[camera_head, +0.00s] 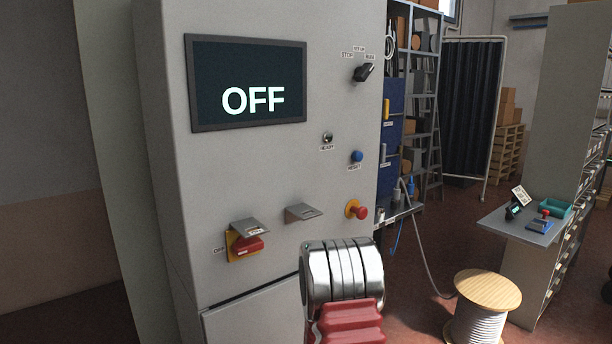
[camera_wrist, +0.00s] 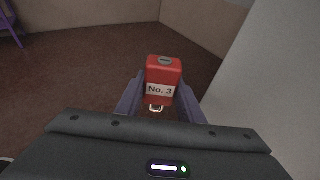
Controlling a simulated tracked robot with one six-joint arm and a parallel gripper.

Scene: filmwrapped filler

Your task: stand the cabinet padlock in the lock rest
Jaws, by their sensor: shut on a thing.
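The red padlock (camera_wrist: 162,70) shows in the wrist view, with a white "No. 3" label and a grey keyed end towards the top of the picture. A pale shackle part (camera_wrist: 156,108) shows at its lower end. My gripper (camera_wrist: 160,95) is shut on the padlock, one finger on each side. No fixture shows close to the padlock there. In the head view, two small grey ledges are on the cabinet (camera_head: 270,170) front: one (camera_head: 303,211) stands alone and one (camera_head: 250,227) is above a red switch handle. I cannot tell which is the lock rest. My gripper is not visible there.
The cabinet screen (camera_head: 248,84) reads OFF. A red handle (camera_head: 247,244) on a yellow plate, a red button (camera_head: 360,212), a blue button (camera_head: 357,156) and a black selector (camera_head: 363,72) stick out. A wooden-topped spool (camera_head: 487,290) stands on the floor at the right.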

